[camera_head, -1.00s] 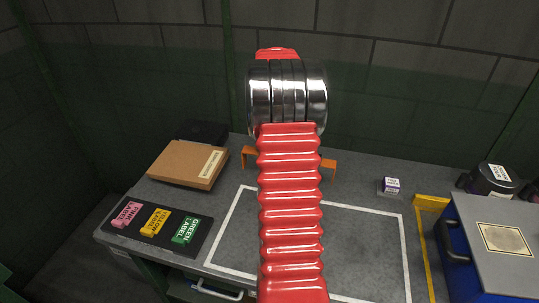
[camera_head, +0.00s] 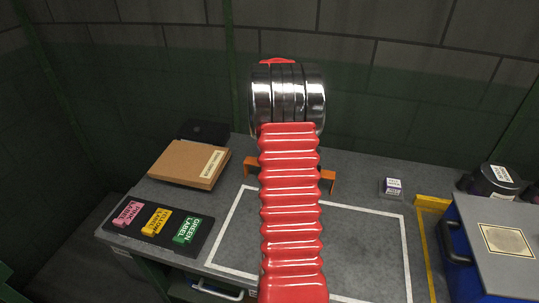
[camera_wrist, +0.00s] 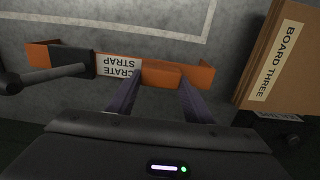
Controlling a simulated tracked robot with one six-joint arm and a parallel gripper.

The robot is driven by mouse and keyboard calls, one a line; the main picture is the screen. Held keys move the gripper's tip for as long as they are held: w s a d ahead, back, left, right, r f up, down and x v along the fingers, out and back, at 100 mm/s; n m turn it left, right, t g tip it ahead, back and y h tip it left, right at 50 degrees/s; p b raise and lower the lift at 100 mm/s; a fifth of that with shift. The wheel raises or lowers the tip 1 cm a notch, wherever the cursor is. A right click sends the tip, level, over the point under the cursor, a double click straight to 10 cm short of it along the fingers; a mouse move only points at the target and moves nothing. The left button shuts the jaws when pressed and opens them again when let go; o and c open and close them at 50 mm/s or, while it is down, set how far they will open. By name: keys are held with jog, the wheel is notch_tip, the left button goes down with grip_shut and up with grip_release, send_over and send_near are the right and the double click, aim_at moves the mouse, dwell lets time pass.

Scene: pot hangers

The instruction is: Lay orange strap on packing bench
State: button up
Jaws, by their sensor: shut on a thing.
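The orange strap (camera_wrist: 40,55) has a white label reading CRATE STRAP and a dark block with a rod at its left part in the wrist view. My gripper (camera_wrist: 160,82) is shut on the strap just right of the label. In the head view the strap's bent ends (camera_head: 328,179) show on both sides of my red arm, which hides its middle and my gripper. The strap is over the back part of the grey packing bench (camera_head: 360,255), behind the white outline. I cannot tell whether it touches the bench top.
A brown box (camera_head: 189,164) labelled BOARD THREE lies left of the strap in the head view. A black tray (camera_head: 112,222) with pink, yellow and green labels is at front left. A small box (camera_head: 392,187), a dark round container (camera_head: 492,181) and a blue cabinet (camera_head: 460,262) are right.

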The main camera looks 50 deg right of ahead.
jog(key=o, duration=1)
jog(key=shift+o, duration=0.2)
notch_tip(320, 180, up, 12)
dwell(0.6)
